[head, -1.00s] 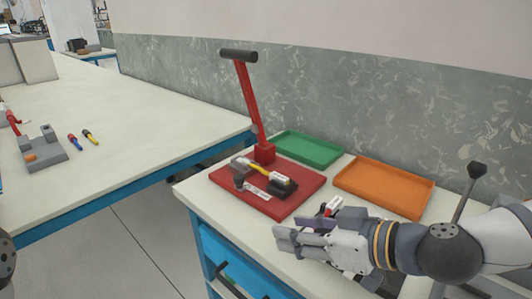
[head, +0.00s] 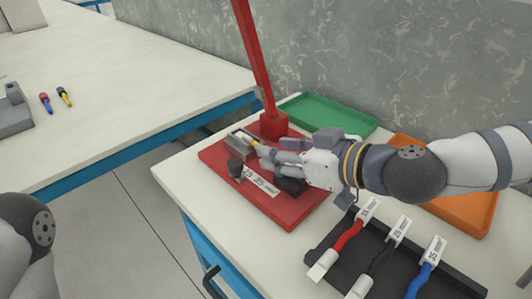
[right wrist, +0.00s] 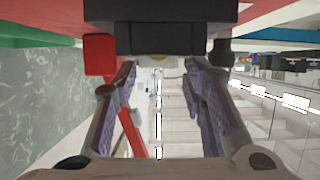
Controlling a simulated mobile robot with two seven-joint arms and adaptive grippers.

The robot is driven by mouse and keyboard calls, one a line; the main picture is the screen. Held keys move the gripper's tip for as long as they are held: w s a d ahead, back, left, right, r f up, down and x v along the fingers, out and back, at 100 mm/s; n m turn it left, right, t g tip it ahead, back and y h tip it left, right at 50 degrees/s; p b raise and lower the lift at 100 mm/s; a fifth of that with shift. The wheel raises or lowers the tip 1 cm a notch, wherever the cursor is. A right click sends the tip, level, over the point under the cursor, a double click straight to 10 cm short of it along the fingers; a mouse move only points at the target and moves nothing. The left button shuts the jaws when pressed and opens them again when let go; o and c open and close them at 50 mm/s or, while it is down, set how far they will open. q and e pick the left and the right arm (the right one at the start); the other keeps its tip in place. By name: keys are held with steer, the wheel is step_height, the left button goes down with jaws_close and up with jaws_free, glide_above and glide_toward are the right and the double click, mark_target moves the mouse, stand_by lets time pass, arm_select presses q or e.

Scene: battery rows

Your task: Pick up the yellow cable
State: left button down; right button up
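The yellow cable (head: 254,142) lies on the red press base (head: 292,217), with its far end in a small grey block (head: 238,147). The rest of the cable is mostly hidden behind my right gripper. My right gripper (head: 268,156) reaches in from the right, low over the base, with its fingertips close to the cable. In the right wrist view its two fingers (right wrist: 158,100) stand wide apart with nothing between them. A small yellow spot (right wrist: 158,57) shows beyond them, at the dark block. I cannot tell whether a finger touches the cable. My left gripper is out of view.
A red lever post (head: 256,62) rises behind the base. Green (head: 330,118) and orange (head: 468,212) trays lie behind and right. A black rack (head: 330,243) holding red, black and blue cables is in front. A second table (head: 120,100) stands left.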

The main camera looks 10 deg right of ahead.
mark_target(248, 139)
steer(key=x, duration=0.2)
steer(key=shift+w+a+f, duration=0.15)
steer(key=shift+w+f, duration=0.05)
steer(key=shift+f, duration=0.05)
steer(key=shift+w+r, duration=0.1)
jaws_close()
steer(key=shift+r, duration=0.15)
